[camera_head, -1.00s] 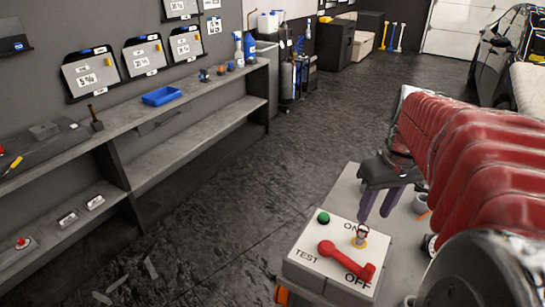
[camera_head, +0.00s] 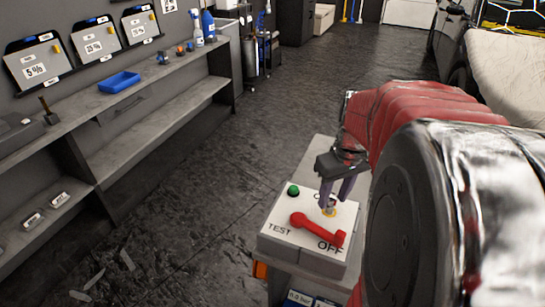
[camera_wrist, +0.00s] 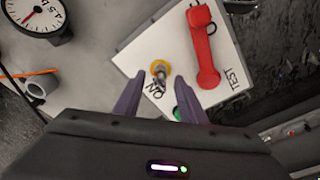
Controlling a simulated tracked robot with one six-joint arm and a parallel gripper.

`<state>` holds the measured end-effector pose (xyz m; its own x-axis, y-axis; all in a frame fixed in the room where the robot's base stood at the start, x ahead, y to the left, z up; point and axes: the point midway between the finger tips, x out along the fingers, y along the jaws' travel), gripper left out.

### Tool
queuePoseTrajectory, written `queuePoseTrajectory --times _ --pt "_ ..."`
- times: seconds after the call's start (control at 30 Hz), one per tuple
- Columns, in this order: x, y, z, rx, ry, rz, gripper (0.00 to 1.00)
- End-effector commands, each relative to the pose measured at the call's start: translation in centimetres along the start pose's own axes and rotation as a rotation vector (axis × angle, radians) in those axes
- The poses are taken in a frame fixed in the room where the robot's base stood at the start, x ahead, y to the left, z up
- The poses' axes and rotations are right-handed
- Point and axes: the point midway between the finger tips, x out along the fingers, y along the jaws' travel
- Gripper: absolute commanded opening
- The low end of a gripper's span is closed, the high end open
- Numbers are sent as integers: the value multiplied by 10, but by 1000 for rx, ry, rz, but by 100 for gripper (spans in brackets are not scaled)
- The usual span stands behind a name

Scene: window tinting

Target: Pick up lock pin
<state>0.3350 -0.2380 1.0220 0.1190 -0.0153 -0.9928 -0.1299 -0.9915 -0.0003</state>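The lock pin (camera_wrist: 159,69), small and metallic in a yellow ring, sits on the white switch box (camera_wrist: 130,57) beside the red lever (camera_wrist: 204,50). It also shows in the head view (camera_head: 328,210), partly covered by a finger. My gripper (camera_wrist: 161,82) is open, with its two purple fingers apart. In the wrist view the pin lies just beyond the fingertips, between their lines. In the head view my gripper (camera_head: 334,203) hangs over the back part of the box, close to the pin. I cannot tell whether the fingers touch it.
The box has a green button (camera_head: 293,190) and the marks ON, OFF and TEST. A shelf with a blue tray (camera_head: 119,82) runs along the left wall.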

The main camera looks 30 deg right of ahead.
Motion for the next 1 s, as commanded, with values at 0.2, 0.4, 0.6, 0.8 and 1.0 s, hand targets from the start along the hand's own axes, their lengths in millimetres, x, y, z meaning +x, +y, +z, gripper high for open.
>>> queuePoseTrajectory --times 0.2,0.4,0.6,0.8,1.0 --pt "24 -1 -1 -1 -1 -1 37" --pt "26 0 -1 -1 1 0 37" --pt "26 0 -1 -1 1 0 37" --pt "26 -1 -1 -2 1 0 36" --pt "26 -1 -1 -2 1 0 22"
